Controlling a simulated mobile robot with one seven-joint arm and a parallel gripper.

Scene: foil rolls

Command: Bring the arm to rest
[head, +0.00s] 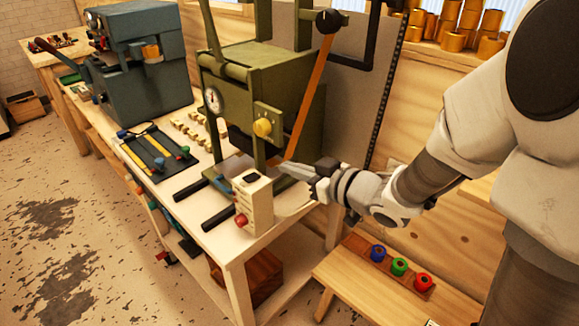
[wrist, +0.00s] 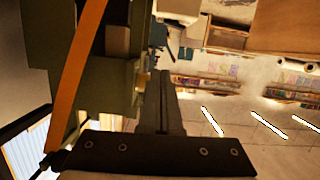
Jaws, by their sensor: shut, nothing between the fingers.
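My arm reaches in from the right in the head view. My gripper (head: 290,170) is shut and empty, pointing left beside the green press (head: 265,95) at the right end of the workbench. It is above the bench top, close to a cream control box (head: 253,200) with a red knob. In the wrist view, the shut fingers (wrist: 165,90) stand together in the middle, with the orange lever (wrist: 75,70) and the press to their left. Whether the gripper touches the press or the box cannot be told.
A low stool (head: 345,290) holds a strip with blue, green and red rolls below my arm. Gold foil rolls (head: 455,40) stand on a shelf behind it. A blue-grey machine (head: 145,75) and a tool board (head: 155,150) are farther left. The floor at left is mostly open.

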